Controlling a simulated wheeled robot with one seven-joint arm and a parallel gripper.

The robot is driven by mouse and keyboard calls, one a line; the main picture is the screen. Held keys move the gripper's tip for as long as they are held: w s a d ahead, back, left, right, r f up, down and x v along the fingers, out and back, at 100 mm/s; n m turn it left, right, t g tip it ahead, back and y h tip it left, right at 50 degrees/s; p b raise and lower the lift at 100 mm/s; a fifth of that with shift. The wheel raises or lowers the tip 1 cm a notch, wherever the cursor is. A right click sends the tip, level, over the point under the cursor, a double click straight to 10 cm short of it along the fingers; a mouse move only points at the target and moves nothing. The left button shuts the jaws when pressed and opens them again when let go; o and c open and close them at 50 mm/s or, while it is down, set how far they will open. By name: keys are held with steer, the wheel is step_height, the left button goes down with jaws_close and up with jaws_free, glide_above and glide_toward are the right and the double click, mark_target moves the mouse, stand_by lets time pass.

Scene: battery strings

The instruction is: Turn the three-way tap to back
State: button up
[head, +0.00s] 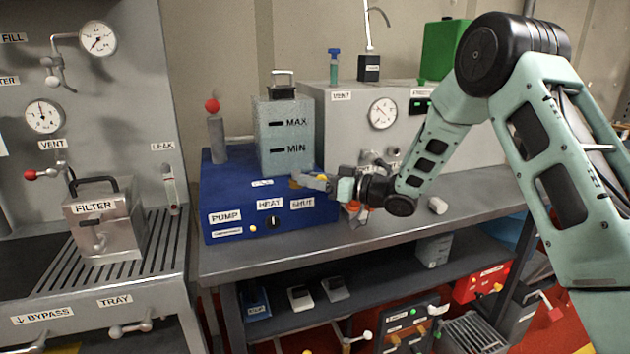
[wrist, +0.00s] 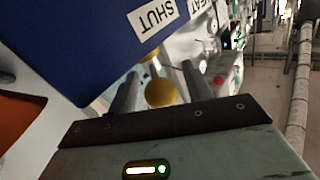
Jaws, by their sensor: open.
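A yellow round knob (wrist: 160,92) shows between the two fingers of my gripper (wrist: 158,88) in the wrist view. A second yellow bit (wrist: 150,56) shows just behind it. In the head view a yellow part (head: 295,183) shows at the tip of my gripper (head: 312,182), at the right front of the blue pump unit (head: 222,190). My gripper is open. I cannot tell whether the fingers touch the knob. No label clearly names the three-way tap, and its body and setting are hidden by my gripper.
The blue unit's SHUT label (wrist: 153,22) is close beside the fingers. The MAX/MIN tank (head: 285,135) stands on that unit. A grey cabinet with a gauge (head: 383,113) stands behind. A small white cylinder (head: 438,205) lies on the bench; the bench's front right is mostly clear.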

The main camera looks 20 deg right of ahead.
steer(key=b+v, duration=0.1)
steer(key=v, duration=1.6)
steer(key=shift+s+b, duration=0.2)
steer(key=shift+b, duration=0.2)
steer(key=shift+d, duration=0.1)
